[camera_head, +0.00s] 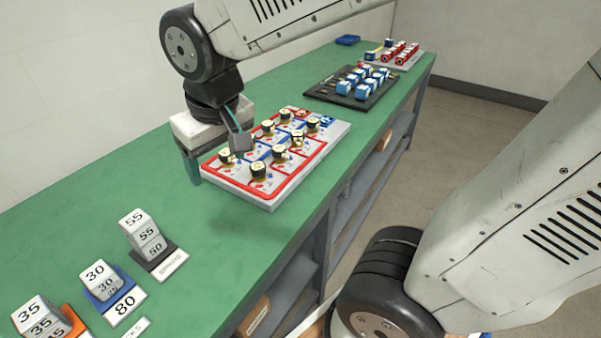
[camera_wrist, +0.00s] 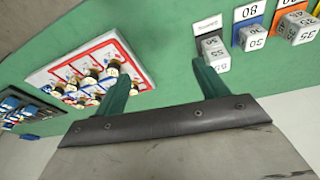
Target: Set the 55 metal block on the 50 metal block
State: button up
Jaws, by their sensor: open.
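The 55 metal block (camera_head: 136,224) is a pale cube marked 55 on its top and front. It rests on the 50 metal block (camera_head: 154,248), whose front shows just below it, on a dark stand at the left of the green bench. My gripper (camera_head: 216,154) is open and empty, well away from the blocks, at the near-left end of the red-edged board. Its spread fingers (camera_wrist: 163,84) show in the wrist view.
A red-edged white board (camera_head: 275,199) with several dark-and-gold pieces lies right of the stacks. A 30 block (camera_head: 96,270) and a 35 block (camera_head: 34,312) stand on blue and orange stands. A black tray (camera_head: 324,98) with blue pieces lies farther back. Green bench is bare between stacks and board.

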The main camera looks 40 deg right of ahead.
jog(key=s+d+m+g, duration=0.1)
jog(key=s+d, duration=0.6)
jog(key=s, duration=0.6)
jog(key=shift+s+r+g, duration=0.3)
jog(key=shift+r+g, duration=0.1)
jog(key=shift+r, duration=0.05)
